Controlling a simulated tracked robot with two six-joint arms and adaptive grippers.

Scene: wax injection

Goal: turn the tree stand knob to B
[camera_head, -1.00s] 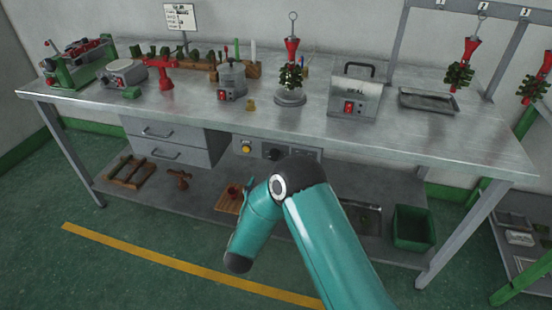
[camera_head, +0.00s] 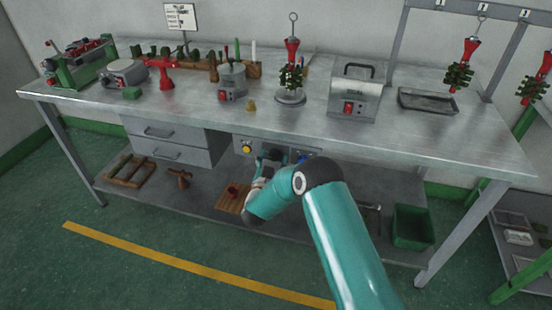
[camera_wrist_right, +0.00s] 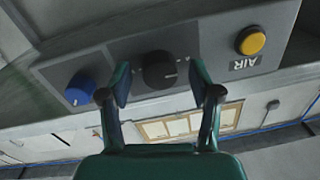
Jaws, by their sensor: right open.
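The control panel (camera_head: 238,145) under the bench top carries a black knob (camera_wrist_right: 158,68), a blue knob (camera_wrist_right: 80,88) and a yellow button (camera_wrist_right: 250,41) with an AIR label, upside down in the right wrist view. A pale mark shows on the black knob; I cannot read a letter B. My right gripper (camera_wrist_right: 160,83) is open, its fingers to either side of the black knob in that view; contact is not clear. In the head view my right gripper (camera_head: 270,158) covers the black knob. A tree stand (camera_head: 290,97) holds a red and green tree on the bench. My left gripper is not in view.
The metal bench (camera_head: 400,143) has two drawers (camera_head: 160,142) left of the panel. A grey box with a red switch (camera_head: 354,95) and a metal tray (camera_head: 428,101) stand on top. A green bin (camera_head: 412,227) is on the lower shelf.

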